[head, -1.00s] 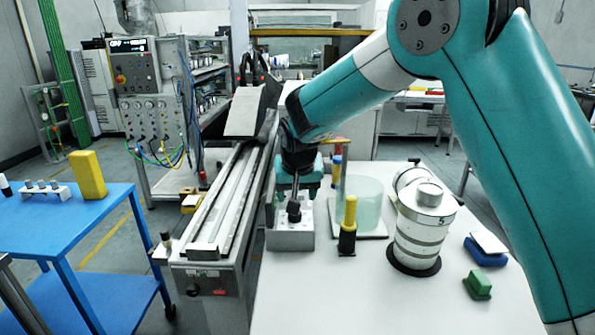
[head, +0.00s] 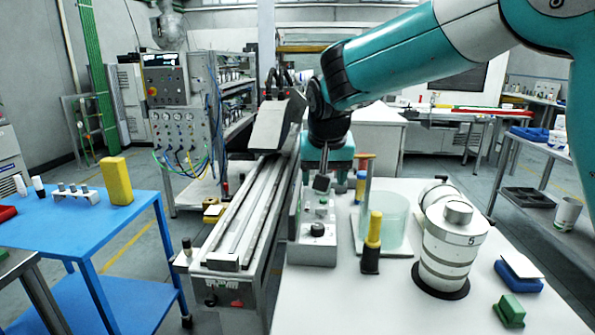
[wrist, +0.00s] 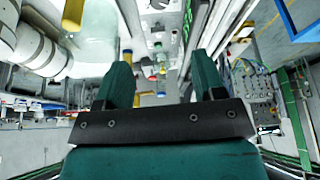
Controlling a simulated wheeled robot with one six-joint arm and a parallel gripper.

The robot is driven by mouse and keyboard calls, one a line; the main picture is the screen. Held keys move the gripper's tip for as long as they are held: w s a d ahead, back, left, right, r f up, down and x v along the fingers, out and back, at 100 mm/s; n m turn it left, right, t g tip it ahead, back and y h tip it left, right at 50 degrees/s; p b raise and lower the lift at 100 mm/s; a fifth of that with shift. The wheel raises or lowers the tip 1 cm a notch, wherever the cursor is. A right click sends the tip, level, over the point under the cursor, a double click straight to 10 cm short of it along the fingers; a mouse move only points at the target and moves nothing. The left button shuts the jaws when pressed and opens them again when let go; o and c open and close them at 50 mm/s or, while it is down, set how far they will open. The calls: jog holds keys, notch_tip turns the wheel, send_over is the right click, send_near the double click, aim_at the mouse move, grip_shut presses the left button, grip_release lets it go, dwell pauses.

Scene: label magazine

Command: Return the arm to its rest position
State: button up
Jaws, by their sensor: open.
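My gripper (head: 322,182) hangs at the end of my teal arm in the head view, above the grey control box (head: 312,243) between the conveyor rail and the glass cylinder. In the wrist view my gripper (wrist: 160,75) shows two teal fingers spread apart with nothing between them. The fingertips are partly hidden behind the arm's end in the head view.
A glass cylinder (head: 384,222), a yellow-and-black bottle (head: 372,243) and a white ringed cylinder (head: 447,255) stand on the white table. A conveyor rail (head: 250,215) runs at the left. A blue table (head: 90,225) is further left.

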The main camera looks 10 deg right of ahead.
jog(key=s+a+f+n+g+y, duration=0.1)
jog(key=s+n, duration=0.3)
jog(key=s, duration=1.2)
jog(key=s+a+f+n+g+y, duration=0.1)
jog(key=s+a+n+g+y, duration=0.1)
jog(key=s, duration=1.4)
jog(key=n+g+y, duration=0.1)
jog(key=n+y, duration=0.1)
jog(key=n, duration=0.1)
jog(key=shift+s+f+g, duration=0.25)
jog(key=shift+f+g, duration=0.05)
jog(key=shift+a, duration=0.1)
